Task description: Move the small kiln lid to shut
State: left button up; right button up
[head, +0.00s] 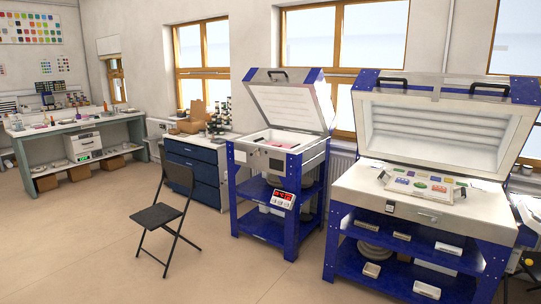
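The small kiln stands in the middle of the head view on a blue frame. Its lid (291,105) is raised and tilted back, with the pale inner face showing and a dark handle (278,73) on the upper edge. The small kiln's body (265,160) is open on top, with something pinkish inside. A red lit display (283,199) sits on the front of its stand. Neither of my grippers shows in this view.
The large kiln (380,193) stands to the right, its lid (440,135) also raised, with coloured pieces on top. A black folding chair (165,215) stands left of the small kiln. A blue drawer cabinet (195,177) is behind it. The front floor is clear.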

aim_at(298, 99)
jog(key=i+z, duration=0.3)
jog(key=i, duration=1.3)
jog(key=i+u, duration=0.1)
jog(key=i, duration=0.55)
jog(key=i+l+u, duration=0.1)
jog(key=i, duration=0.5)
jog(key=i+l+u, duration=0.1)
jog(key=i, duration=0.55)
jog(key=l, duration=0.1)
